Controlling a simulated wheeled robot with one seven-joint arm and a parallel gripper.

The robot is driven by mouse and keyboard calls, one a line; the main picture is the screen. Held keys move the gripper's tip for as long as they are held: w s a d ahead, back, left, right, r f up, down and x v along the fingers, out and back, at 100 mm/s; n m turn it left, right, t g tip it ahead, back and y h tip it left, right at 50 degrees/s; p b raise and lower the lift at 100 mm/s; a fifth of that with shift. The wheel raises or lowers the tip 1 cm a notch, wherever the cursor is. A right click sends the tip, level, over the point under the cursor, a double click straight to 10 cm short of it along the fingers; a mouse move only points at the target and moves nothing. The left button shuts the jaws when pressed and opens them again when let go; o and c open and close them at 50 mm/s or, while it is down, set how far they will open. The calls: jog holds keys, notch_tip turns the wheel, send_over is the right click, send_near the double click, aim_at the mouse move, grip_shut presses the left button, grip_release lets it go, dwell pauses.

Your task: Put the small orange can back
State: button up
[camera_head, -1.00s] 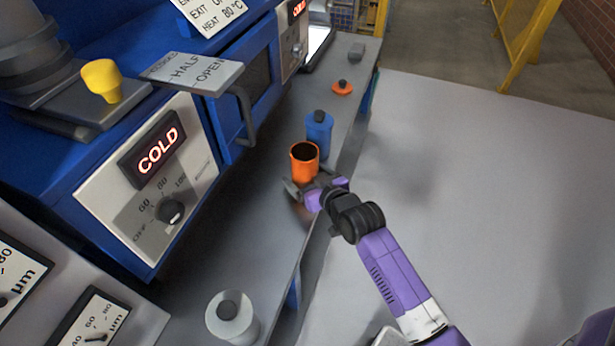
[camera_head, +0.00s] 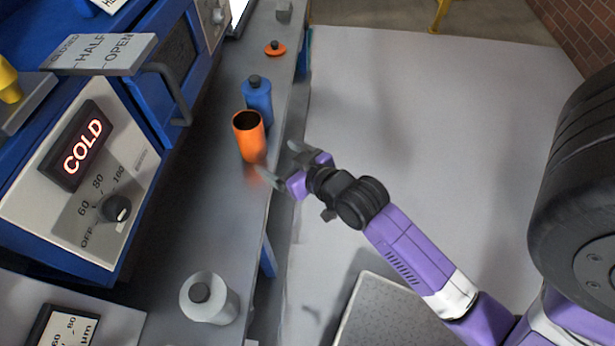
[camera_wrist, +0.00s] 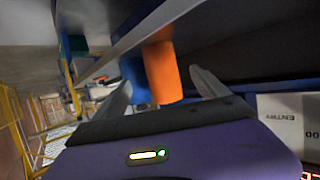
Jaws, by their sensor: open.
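The small orange can (camera_head: 249,138) stands upright and open-topped on the grey bench ledge. Its orange lid with a dark knob (camera_head: 275,48) lies apart, farther along the ledge. My gripper (camera_head: 279,162) is open and empty, just right of the can at the ledge's edge. In the wrist view the orange can (camera_wrist: 162,74) shows ahead, between the spread fingertips (camera_wrist: 160,88) and beyond them. Whether a finger touches the can is unclear.
A blue bottle (camera_head: 257,98) stands close behind the can.

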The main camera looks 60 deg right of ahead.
jog(key=s+a+r+n+t+y, duration=0.1)
jog(key=s+a+r, duration=0.3)
jog(key=s+a, duration=0.5)
jog(key=s+a+r+n+t+y, duration=0.1)
jog(key=s+a+r+n+y, duration=0.2)
jog(key=s+a, duration=0.6)
jog(key=s, duration=0.3)
jog(key=shift+a+r+y, duration=0.3)
jog(key=shift+r+y, duration=0.1)
